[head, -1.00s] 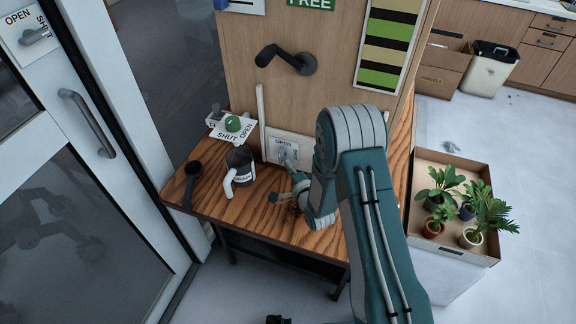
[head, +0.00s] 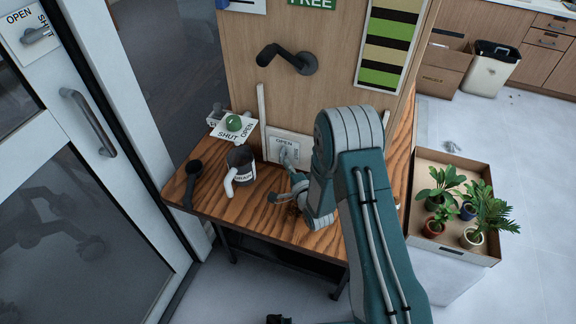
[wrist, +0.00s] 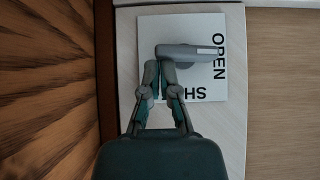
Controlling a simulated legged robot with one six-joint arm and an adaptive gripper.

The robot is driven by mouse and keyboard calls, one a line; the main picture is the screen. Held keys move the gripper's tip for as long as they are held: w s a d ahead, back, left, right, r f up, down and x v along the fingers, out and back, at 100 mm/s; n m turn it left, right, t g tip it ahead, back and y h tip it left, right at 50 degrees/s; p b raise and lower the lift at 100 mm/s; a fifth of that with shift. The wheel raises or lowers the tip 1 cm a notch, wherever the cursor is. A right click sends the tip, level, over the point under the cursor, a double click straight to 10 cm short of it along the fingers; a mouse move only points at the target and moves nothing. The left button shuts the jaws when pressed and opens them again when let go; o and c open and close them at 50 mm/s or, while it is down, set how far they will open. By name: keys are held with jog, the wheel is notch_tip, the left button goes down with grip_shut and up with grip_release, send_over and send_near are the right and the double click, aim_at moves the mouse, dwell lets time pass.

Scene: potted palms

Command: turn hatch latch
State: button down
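The hatch latch is a grey lever (wrist: 190,51) on a white plate (wrist: 212,88) marked OPEN and SH, the rest of that word being hidden. In the wrist view the lever lies crosswise, its free end near the word OPEN. In the head view the latch (head: 289,155) is low on the wooden panel, just above the tabletop. My gripper (wrist: 159,68) has its fingertips close together at the lever's left end; nothing shows clasped between them. I cannot tell whether they touch the lever. My arm partly hides the gripper in the head view.
A black lever (head: 285,58) sticks out of the panel above. Potted plants stand in a tray (head: 425,243) at right.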

jog(key=shift+a+f+m+t, duration=0.3)
jog(key=shift+m+t, duration=0.1)
jog(key=shift+m, duration=0.2)
jog(key=shift+w+a, duration=0.1)
jog(key=shift+w+a+f, duration=0.1)
jog(key=shift+a+f, duration=0.05)
jog(key=shift+a, duration=0.1)
jog(key=shift+w+a+f, duration=0.1)
jog(key=shift+w+a, duration=0.15)
jog(key=shift+a, duration=0.55)
dwell(1.1)
